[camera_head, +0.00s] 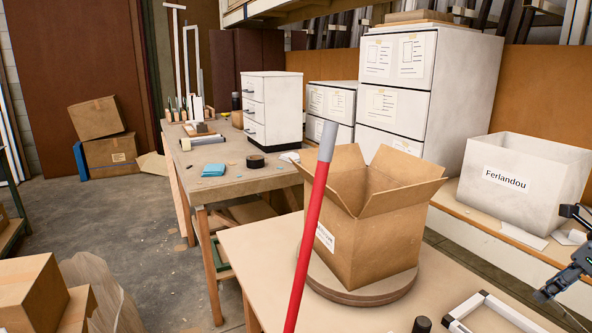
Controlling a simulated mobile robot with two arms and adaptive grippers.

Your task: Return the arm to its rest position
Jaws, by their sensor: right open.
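My right gripper (556,255) shows at the right edge of the head view, partly cut off by the frame. Its dark fingers are spread apart, with nothing seen between them. It is right of the open cardboard box and in front of the white bin, apart from the box. The rest of my right arm is out of view. My left gripper is not in view.
A red bar with a grey end (312,225) rises in front of the open cardboard box (385,235) on a round board (362,293). A white bin (522,185) labelled Ferlandou stands right. A white frame (495,312) and dark knob (421,325) are near. A workbench (225,170) stands behind.

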